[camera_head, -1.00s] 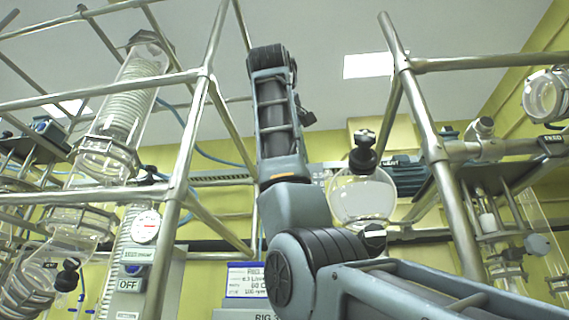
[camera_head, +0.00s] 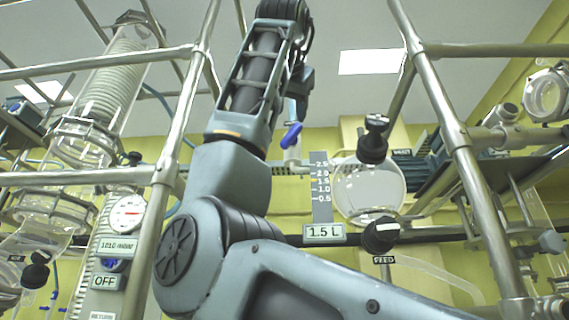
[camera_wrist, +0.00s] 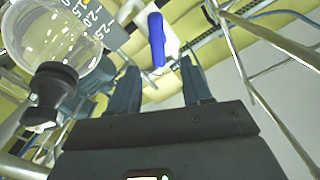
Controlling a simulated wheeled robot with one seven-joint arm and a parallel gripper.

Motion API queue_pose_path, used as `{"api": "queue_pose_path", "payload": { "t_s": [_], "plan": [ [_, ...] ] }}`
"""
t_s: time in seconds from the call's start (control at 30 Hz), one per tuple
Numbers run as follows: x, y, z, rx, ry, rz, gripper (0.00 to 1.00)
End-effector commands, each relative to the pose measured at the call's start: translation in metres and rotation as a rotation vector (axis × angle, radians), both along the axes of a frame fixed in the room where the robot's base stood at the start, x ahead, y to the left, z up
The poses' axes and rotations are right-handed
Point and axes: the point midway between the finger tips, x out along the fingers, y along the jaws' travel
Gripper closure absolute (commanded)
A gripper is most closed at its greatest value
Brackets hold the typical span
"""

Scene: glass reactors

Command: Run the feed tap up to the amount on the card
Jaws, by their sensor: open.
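The black knob (camera_head: 381,235) with a white mark has a FEED label (camera_head: 384,259) below it. It sits under a round glass vessel (camera_head: 366,190). Left of the vessel stands a grey scale (camera_head: 321,185) marked 0.5 to 2.5, with a card (camera_head: 324,233) reading 1.5 L under it. A blue handle (camera_head: 291,135) hangs above the scale and also shows in the wrist view (camera_wrist: 157,40). My gripper (camera_wrist: 159,64) is open; the blue handle appears beyond and between its fingertips, with nothing held. The vessel's liquid level is not clear.
Metal frame posts (camera_head: 446,130) stand right, and another post (camera_head: 183,140) stands left. A black-capped fitting (camera_head: 373,140) tops the vessel. At left are a coiled glass condenser (camera_head: 108,80), a round gauge (camera_head: 127,213) and an OFF sign (camera_head: 104,281).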

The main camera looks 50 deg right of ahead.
Motion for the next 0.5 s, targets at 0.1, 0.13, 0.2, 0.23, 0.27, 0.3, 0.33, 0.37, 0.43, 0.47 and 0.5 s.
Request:
{"api": "queue_pose_path", "payload": {
  "t_s": [0.1, 0.13, 0.2, 0.23, 0.27, 0.3, 0.33, 0.37, 0.43, 0.47, 0.5],
  "plan": [
    [-0.005, -0.001, -0.002, 0.067, -0.072, 0.000, 0.51],
    [-0.005, -0.002, -0.003, 0.075, -0.080, 0.000, 0.51],
    [-0.003, -0.005, -0.002, 0.082, -0.086, -0.001, 0.51],
    [-0.001, -0.007, -0.002, 0.082, -0.086, -0.001, 0.51],
    [0.001, -0.010, -0.002, 0.081, -0.086, -0.003, 0.51],
    [0.005, -0.015, -0.001, 0.080, -0.085, -0.003, 0.51],
    [0.008, -0.018, -0.001, 0.080, -0.085, -0.004, 0.51],
    [0.010, -0.022, -0.002, 0.081, -0.084, -0.003, 0.51],
    [0.017, -0.031, -0.001, 0.079, -0.084, -0.003, 0.51],
    [0.020, -0.035, -0.001, 0.079, -0.085, -0.003, 0.51],
    [0.024, -0.040, -0.001, 0.079, -0.084, -0.003, 0.51]
  ]
}}
